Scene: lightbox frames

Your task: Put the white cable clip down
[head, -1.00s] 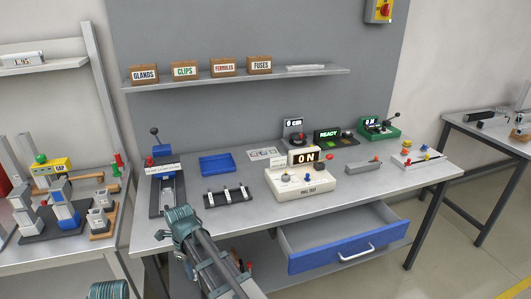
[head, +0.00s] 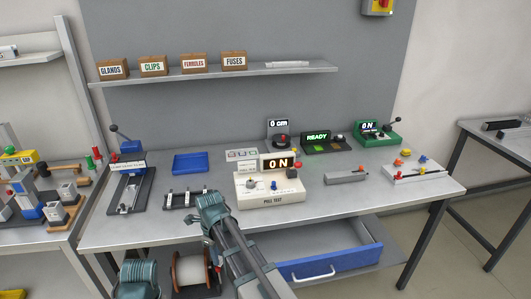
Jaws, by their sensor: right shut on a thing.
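My right gripper (head: 208,209) is over the front of the grey workbench (head: 330,205), just right of the black rack (head: 186,198) and left of the white pull-test box (head: 268,194). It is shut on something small. The back of the gripper hides its fingertips, so I cannot make out the white cable clip itself.
A blue tray (head: 190,163) lies behind the rack, and a lever press (head: 130,180) stands at left. The blue drawer (head: 330,262) is open below the front edge. A cable spool (head: 194,271) sits under the bench. Bare bench shows right of the pull-test box.

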